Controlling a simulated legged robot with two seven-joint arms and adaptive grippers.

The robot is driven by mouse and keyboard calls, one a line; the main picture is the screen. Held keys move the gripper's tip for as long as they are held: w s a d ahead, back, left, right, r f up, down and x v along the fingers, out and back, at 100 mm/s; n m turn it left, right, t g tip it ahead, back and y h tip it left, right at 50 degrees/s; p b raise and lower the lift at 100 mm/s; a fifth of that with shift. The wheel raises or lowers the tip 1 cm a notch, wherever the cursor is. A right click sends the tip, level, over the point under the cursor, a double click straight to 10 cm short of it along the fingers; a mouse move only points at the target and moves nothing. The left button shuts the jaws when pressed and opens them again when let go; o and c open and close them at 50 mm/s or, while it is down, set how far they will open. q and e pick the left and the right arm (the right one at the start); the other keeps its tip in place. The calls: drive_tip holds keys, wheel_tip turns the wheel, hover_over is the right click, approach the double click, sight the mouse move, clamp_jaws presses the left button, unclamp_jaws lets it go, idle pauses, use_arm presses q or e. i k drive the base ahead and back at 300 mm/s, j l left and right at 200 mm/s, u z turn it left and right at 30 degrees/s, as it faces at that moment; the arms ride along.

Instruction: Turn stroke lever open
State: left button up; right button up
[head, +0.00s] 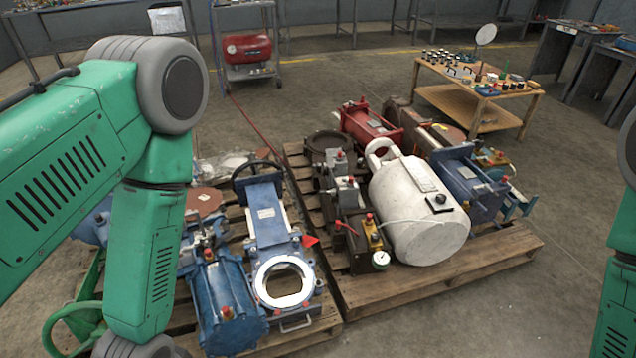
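I cannot tell for certain which part is the stroke lever. A blue valve assembly (268,218) lies on the left pallet, with a pale ring flange (284,284) at its near end. A small red pointed piece (310,241) sticks out at the right of that flange. A black handwheel (257,170) sits at the assembly's far end. A blue cylinder (224,306) lies beside the flange, on its left. My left arm covers the left side of the picture and hides part of the left pallet. My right arm shows only at the right edge. Neither gripper is in view.
The right pallet (440,284) holds a white tank (418,208), a pressure gauge (380,259), a red cylinder (370,125) and a blue actuator (468,185). A wooden table (462,104) with small parts stands behind. Concrete floor is clear at the front right.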

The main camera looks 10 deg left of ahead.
sight(333, 192)
drive_tip(key=k+j+z, duration=0.1)
drive_tip(key=j, duration=0.35)
drive_tip(key=k+j, duration=0.1)
drive_tip(key=j, duration=0.35)
drive_tip(key=j+z, duration=0.15)
drive_tip(key=j, duration=0.3)
drive_tip(key=k+j+z, duration=0.1)
drive_tip(key=j, duration=0.3)
drive_tip(key=k+j, duration=0.25)
drive_tip(key=j, duration=0.2)
drive_tip(key=k+j+z, duration=0.15)
drive_tip(key=j, duration=0.25)
drive_tip(key=i+l+z, duration=0.15)
drive_tip(key=i+l, duration=0.25)
drive_tip(key=i+l+z, duration=0.15)
drive_tip(key=i+l, duration=0.15)
drive_tip(key=i+l+z, duration=0.15)
drive_tip(key=i+l, duration=0.15)
drive_tip(key=i, duration=0.25)
drive_tip(key=i+l+z, duration=0.15)
drive_tip(key=i, duration=0.25)
drive_tip(key=l, duration=0.1)
